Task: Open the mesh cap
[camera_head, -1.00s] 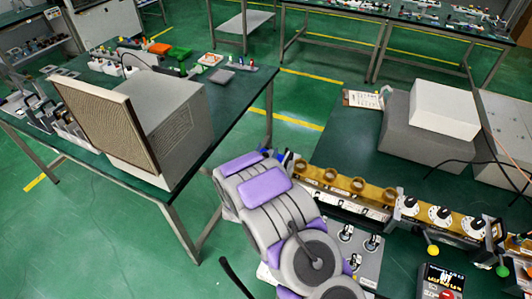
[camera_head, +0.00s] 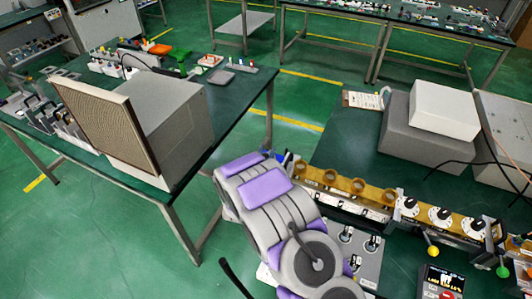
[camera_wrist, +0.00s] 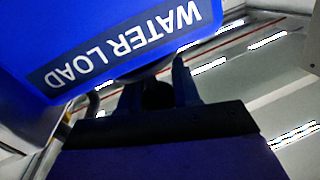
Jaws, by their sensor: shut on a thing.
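My gripper (camera_wrist: 157,88) is in the wrist view, its two dark fingers on either side of a small dark round piece (camera_wrist: 157,95). The fingers are shut on this piece, just under a blue block (camera_wrist: 110,35) lettered "WATER LOAD", which appears upside down. I cannot tell whether the dark piece belongs to a mesh cap; no mesh cap can be clearly made out. In the head view my grey and purple arm reaches to the left end of a brass waveguide assembly (camera_head: 345,186). A small blue part (camera_head: 283,160) shows there; my fingers are hidden behind the arm.
A large box (camera_head: 165,125) with a tan mesh-like front panel stands on the left green table. Grey and white boxes (camera_head: 445,110) stand on the right table. Knobs (camera_head: 441,213) and a small display unit (camera_head: 441,283) are right of my arm. Green floor lies between the tables.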

